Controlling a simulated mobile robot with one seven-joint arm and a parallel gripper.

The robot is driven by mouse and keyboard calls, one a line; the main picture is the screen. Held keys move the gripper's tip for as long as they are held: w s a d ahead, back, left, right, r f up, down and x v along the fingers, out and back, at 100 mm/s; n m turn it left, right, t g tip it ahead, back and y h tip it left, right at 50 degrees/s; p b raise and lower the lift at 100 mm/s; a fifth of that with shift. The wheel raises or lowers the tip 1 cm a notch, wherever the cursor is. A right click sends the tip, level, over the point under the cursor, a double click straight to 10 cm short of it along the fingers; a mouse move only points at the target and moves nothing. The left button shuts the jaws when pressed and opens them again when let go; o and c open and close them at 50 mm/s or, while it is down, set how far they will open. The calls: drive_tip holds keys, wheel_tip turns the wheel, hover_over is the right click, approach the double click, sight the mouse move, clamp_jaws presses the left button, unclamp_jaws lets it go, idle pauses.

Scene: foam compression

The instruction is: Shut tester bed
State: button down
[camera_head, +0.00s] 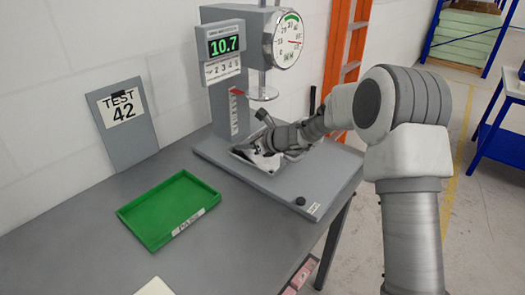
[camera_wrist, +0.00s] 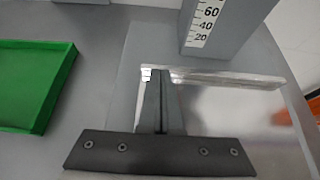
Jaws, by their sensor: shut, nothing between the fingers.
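The foam tester (camera_head: 228,105) stands on the grey table with its dial and a display reading 10.7. Its shiny metal bed (camera_head: 243,156) lies low on the machine's base, partly hidden by my gripper and arm. In the wrist view the bed (camera_wrist: 225,110) shows a bright raised rim along its far side. My gripper (camera_head: 262,148) is low over the bed. In the wrist view its fingers (camera_wrist: 158,78) are together and empty, with their tips at the rim's left end. I cannot tell if they touch it.
An empty green tray (camera_head: 170,208) sits on the table left of the tester. A "TEST 42" board (camera_head: 123,122) leans on the wall. The press plate (camera_head: 262,93) hangs above the bed. An orange ladder (camera_head: 345,50) stands behind.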

drive_tip(key=w+a, duration=0.1)
drive_tip(key=a, duration=0.1)
drive_tip(key=w+a+p, duration=0.1)
drive_tip(key=shift+w+a, duration=0.2)
drive_tip(key=shift+a, duration=0.2)
drive_tip(key=shift+a+r, duration=0.1)
drive_tip(key=shift+w+r, duration=0.1)
